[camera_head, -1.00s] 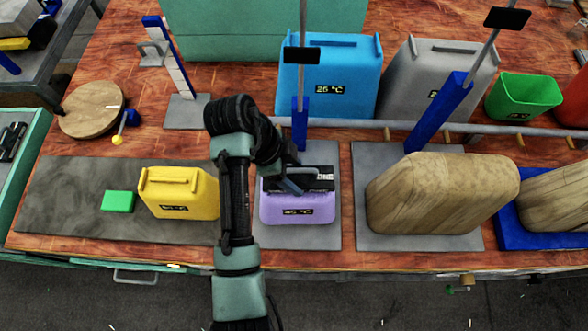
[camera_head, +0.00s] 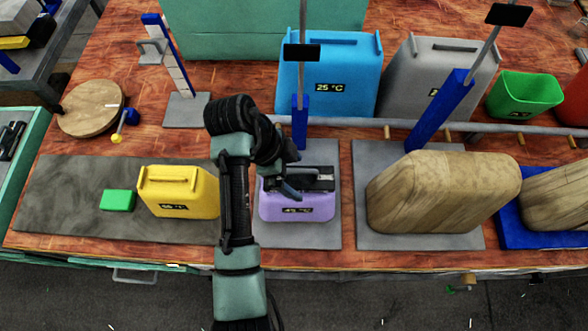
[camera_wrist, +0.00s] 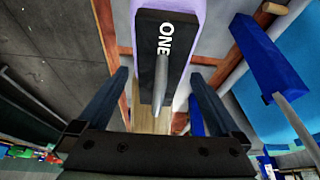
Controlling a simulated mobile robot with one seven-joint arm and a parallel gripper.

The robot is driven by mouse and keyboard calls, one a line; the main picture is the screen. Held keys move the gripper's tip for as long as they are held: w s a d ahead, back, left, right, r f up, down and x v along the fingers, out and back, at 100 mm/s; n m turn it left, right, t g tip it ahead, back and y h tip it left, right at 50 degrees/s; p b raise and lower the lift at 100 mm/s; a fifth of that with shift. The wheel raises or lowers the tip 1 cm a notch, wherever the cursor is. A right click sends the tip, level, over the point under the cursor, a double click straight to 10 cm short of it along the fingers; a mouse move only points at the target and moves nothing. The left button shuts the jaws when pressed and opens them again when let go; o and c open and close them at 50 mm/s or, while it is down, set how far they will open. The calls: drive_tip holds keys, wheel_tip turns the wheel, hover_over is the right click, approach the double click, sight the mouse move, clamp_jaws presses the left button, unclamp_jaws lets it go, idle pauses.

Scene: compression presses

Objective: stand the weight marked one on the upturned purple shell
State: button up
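The purple shell (camera_head: 298,210) stands on a grey plate, labelled 45 °C. The black weight marked ONE (camera_head: 318,174) lies flat on top of it, partly hidden by my gripper (camera_head: 288,184). In the wrist view the weight (camera_wrist: 148,65) shows its white ONE and a grey rod-like part, with the purple shell (camera_wrist: 205,15) under it. My gripper (camera_wrist: 158,75) is open, its fingers apart on either side of the weight with visible gaps. No contact between fingers and weight is visible.
A blue press post (camera_head: 300,125) stands just behind the purple shell. A yellow shell (camera_head: 178,192) and green block (camera_head: 117,200) are to the left, a wooden block (camera_head: 440,190) to the right. Large blue (camera_head: 330,65) and grey (camera_head: 440,65) shells stand behind the rail.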

drive_tip(key=shift+f, duration=0.15)
drive_tip(key=shift+a+r, duration=0.2)
drive_tip(key=shift+r, duration=0.25)
drive_tip(key=p+v, duration=0.4)
drive_tip(key=v, duration=0.8)
drive_tip(key=shift+r+p, duration=0.2)
drive_tip(key=shift+p, duration=0.15)
